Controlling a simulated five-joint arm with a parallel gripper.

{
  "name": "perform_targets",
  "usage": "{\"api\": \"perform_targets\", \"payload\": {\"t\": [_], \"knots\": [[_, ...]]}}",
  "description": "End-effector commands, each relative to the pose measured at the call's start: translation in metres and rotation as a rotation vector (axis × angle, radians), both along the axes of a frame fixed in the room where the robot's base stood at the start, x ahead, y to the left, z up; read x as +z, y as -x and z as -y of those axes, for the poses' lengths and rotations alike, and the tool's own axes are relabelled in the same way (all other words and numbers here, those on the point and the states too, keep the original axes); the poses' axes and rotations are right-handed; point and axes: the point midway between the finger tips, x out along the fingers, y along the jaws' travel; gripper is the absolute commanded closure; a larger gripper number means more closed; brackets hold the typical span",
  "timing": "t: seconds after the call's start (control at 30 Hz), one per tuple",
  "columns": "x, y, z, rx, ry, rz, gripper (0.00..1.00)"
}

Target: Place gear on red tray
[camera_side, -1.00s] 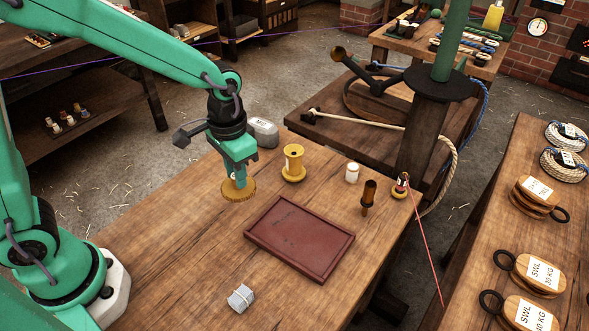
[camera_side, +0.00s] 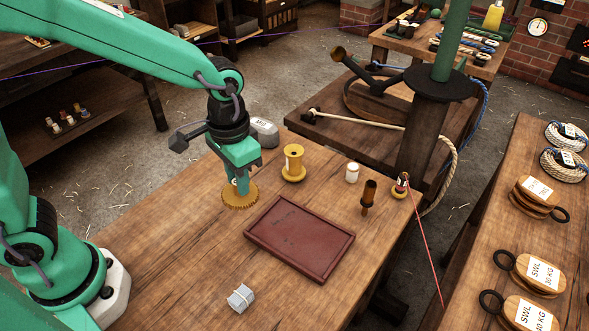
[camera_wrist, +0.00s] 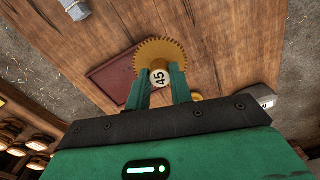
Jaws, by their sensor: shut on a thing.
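The gear (camera_side: 240,196) is a yellow-brown toothed disc. In the wrist view the gear (camera_wrist: 160,50) shows its teeth and a pale hub marked 45 between the fingers. My gripper (camera_side: 242,183) is shut on the hub from above, and in the wrist view my gripper (camera_wrist: 160,85) has one finger on each side of it. The gear is close to the table top; I cannot tell whether it touches. The red tray (camera_side: 300,240) is a dark red, shallow, empty rectangle just right of and nearer than the gear. It shows partly behind the gear in the wrist view (camera_wrist: 112,80).
A yellow spool (camera_side: 293,164), a white jar (camera_side: 352,172), a brown wooden tool (camera_side: 368,197) and a small red-banded bobbin (camera_side: 400,187) stand behind the tray. A grey labelled weight (camera_side: 264,133) sits behind my gripper. The table's front left is clear.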

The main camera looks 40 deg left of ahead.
Motion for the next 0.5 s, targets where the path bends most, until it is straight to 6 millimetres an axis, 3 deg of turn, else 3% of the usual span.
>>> {"api": "perform_targets", "payload": {"t": [0.27,0.5], "knots": [[0.002,0.0,0.011,0.011,0.0,0.002,1.0],[0.005,0.007,0.048,0.058,0.001,0.002,1.0]]}}
